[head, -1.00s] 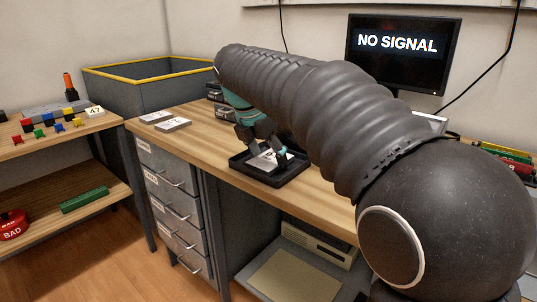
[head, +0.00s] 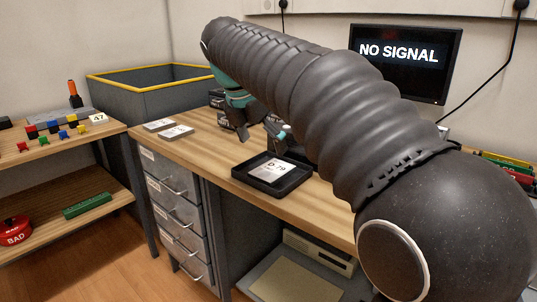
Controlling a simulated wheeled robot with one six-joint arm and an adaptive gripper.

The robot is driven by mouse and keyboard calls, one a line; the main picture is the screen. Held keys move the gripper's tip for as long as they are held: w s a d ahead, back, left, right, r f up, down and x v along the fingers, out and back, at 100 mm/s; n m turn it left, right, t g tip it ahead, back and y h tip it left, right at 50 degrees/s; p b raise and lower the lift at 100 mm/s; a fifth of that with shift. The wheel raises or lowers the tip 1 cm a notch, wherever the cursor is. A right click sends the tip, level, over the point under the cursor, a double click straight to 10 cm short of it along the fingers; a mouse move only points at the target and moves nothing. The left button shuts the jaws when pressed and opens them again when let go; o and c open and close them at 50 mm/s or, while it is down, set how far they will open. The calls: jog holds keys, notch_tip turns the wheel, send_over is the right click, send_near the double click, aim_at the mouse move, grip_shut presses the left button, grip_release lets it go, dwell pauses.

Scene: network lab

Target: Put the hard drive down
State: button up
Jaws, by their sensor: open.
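A hard drive (head: 269,169) with a white label that seems to read "D 79" lies flat in a black tray (head: 240,175) on the wooden bench. My gripper (head: 262,137) is open and empty, above and behind the tray, apart from the drive. My arm hides part of the bench behind the gripper.
Two more drives (head: 176,132) lie on the bench's left side. Dark boxes (head: 217,98) stand behind my gripper. A grey bin (head: 150,92) with a yellow rim is at the back left. A monitor (head: 405,62) reads "NO SIGNAL". Bench wood left of the tray is clear.

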jog(key=shift+p+v, duration=0.45)
jog(key=shift+v, duration=2.1)
